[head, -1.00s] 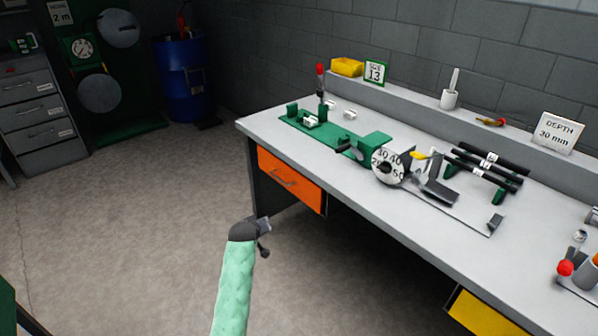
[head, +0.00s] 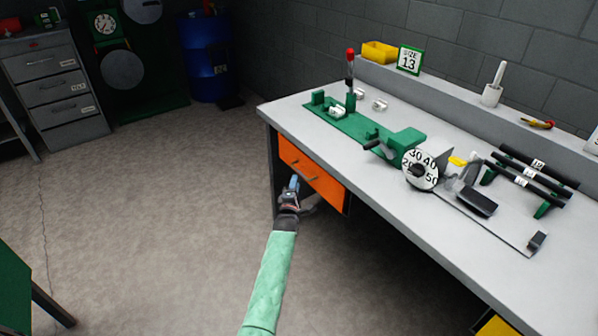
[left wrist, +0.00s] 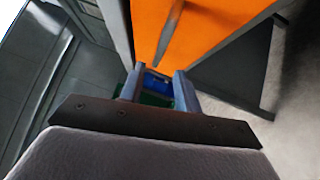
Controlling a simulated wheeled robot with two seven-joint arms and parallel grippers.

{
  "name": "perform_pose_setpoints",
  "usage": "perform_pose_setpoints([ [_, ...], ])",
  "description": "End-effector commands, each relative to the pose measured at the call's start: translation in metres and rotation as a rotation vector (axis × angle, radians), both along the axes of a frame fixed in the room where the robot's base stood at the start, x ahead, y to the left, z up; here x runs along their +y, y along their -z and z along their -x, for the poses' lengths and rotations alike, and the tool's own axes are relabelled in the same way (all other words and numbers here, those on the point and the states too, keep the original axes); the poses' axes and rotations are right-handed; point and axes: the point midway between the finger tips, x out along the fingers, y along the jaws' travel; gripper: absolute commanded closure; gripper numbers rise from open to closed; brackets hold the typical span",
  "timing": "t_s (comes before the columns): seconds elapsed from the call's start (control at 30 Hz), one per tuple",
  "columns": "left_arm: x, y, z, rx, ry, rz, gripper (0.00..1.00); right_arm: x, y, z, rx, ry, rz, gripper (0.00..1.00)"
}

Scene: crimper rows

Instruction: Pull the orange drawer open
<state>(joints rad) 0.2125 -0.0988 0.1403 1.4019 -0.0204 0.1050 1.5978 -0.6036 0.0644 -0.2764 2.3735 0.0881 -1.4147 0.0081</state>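The orange drawer (head: 328,188) sits under the left end of the workbench, and its front looks flush with the bench. Its grey bar handle (head: 306,172) runs across the front; in the left wrist view the handle (left wrist: 172,32) lies just beyond my fingertips. My left gripper (head: 293,184) is in front of the drawer, close to the handle. In the left wrist view its two blue-grey fingers (left wrist: 158,82) are apart with nothing held between them. I cannot tell whether they touch the drawer. My right gripper is not in view.
The grey workbench (head: 400,225) carries a green fixture (head: 350,126), a numbered dial (head: 420,170) and black rods (head: 535,172). A yellow drawer (head: 495,325) is at the lower right. Grey cabinets (head: 62,95) and a blue barrel (head: 207,60) stand behind.

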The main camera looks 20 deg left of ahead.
Motion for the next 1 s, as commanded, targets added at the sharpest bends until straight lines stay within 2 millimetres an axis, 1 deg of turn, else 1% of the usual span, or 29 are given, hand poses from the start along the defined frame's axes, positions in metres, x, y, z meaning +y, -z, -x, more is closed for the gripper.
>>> perform_pose_setpoints([
  [0.3, 0.006, -0.007, -0.040, 0.001, -0.001, -0.002, 0.67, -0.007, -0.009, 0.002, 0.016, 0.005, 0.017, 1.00],
  [0.5, 0.008, -0.009, -0.061, 0.001, 0.000, -0.003, 0.67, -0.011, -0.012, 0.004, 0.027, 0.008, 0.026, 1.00],
  [0.7, 0.009, -0.010, -0.072, 0.002, 0.000, -0.002, 0.67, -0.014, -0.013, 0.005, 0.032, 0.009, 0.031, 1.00],
  [1.0, 0.010, -0.010, -0.073, 0.002, 0.000, -0.003, 0.67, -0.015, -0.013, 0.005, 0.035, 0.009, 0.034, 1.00],
])
